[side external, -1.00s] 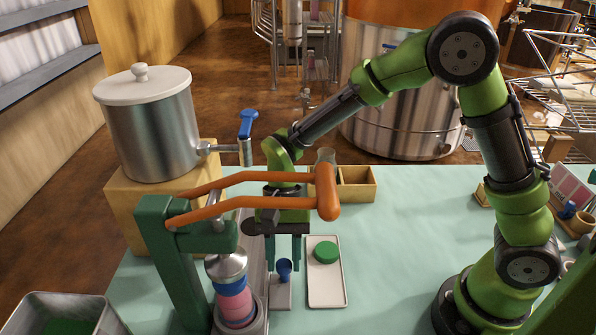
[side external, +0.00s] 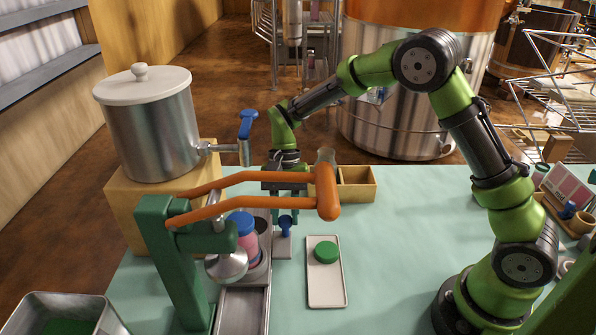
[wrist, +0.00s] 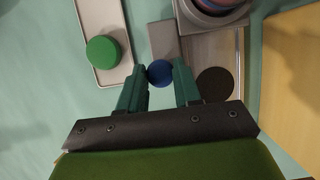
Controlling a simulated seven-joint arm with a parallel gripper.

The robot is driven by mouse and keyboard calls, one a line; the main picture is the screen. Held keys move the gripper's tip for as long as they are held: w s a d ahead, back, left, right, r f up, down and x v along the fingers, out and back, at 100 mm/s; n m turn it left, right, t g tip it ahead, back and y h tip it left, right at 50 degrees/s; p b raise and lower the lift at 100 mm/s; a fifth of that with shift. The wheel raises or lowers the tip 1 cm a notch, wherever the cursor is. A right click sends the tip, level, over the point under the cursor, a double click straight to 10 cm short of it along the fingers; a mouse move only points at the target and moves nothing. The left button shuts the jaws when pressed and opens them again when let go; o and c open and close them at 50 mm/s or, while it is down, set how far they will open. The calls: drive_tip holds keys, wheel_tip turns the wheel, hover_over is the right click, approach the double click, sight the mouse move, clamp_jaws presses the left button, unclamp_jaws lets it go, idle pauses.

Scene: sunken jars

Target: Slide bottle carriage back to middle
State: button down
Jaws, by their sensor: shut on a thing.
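The bottle carriage (side external: 257,268) sits on the metal rail (side external: 242,312), with a grey side plate (side external: 282,248) carrying a blue knob (side external: 285,223). A pink bottle with a blue top (side external: 241,222) stands upright on the carriage, beyond the silver press bell (side external: 226,266) and partly hidden by the press. In the wrist view the knob (wrist: 159,73) is between the green fingers of my gripper (wrist: 160,80), which is shut on it. In the side view my gripper (side external: 285,212) is partly hidden by the orange lever.
The green press frame (side external: 170,255) and orange lever (side external: 255,192) stand in front. A steel pot (side external: 152,130) with a blue-handled tap (side external: 248,125) is at back left. A tray with a green disc (side external: 326,252) lies right of the rail. A dark disc (wrist: 215,84) lies on the rail.

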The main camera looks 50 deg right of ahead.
drive_tip(key=shift+w+d, duration=0.4)
drive_tip(key=shift+w, duration=0.05)
drive_tip(key=c, duration=0.8)
unclamp_jaws()
drive_tip(key=shift+r, duration=0.15)
drive_tip(key=v, duration=1.6)
drive_tip(key=shift+r, duration=0.3)
drive_tip(key=shift+d, duration=0.1)
